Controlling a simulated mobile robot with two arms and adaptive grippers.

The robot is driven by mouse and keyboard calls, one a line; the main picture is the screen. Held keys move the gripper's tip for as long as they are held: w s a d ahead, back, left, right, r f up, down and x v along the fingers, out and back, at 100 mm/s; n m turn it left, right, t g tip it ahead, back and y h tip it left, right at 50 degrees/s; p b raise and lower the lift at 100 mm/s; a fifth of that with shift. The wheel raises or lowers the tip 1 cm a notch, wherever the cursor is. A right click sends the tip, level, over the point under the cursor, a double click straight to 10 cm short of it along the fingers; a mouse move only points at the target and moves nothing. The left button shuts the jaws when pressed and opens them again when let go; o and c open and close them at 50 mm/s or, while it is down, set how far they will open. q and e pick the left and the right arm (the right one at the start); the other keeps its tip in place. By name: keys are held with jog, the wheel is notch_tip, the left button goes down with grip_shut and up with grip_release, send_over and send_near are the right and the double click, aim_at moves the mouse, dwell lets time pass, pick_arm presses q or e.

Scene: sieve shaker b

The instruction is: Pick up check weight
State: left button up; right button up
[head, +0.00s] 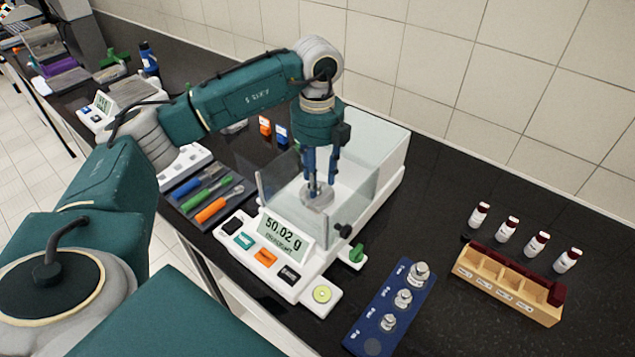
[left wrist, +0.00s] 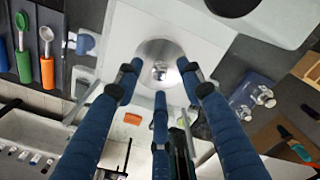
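The check weight (left wrist: 160,70), a small shiny metal piece, stands on the round metal pan (left wrist: 158,50) of the balance. In the head view it is small and partly hidden by fingers, and the pan (head: 317,202) shows inside the glass draft shield. The balance display (head: 284,235) reads 50.02 g. My left gripper (head: 318,183) points down into the shield from above. In the left wrist view its three blue fingers (left wrist: 158,75) are spread around the weight, with visible gaps. Contact with the weight cannot be made out. My right gripper is not in view.
Glass walls (head: 283,190) stand close around the gripper. A blue weight block (head: 390,312) with three weights and one empty spot lies front right. Beyond it are a wooden rack (head: 510,285) and several vials (head: 507,229). Coloured tools (head: 212,208) lie left of the balance.

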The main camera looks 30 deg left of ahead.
aim_at(318, 183)
pick_arm(q)
jog(key=shift+s+f, duration=0.1)
jog(key=shift+f, duration=0.75)
grip_shut()
jog(key=r+b, duration=0.2)
jog(key=r, duration=0.6)
jog(key=shift+w, duration=0.2)
notch_tip(318, 183, up, 12)
jog(key=p, duration=0.1)
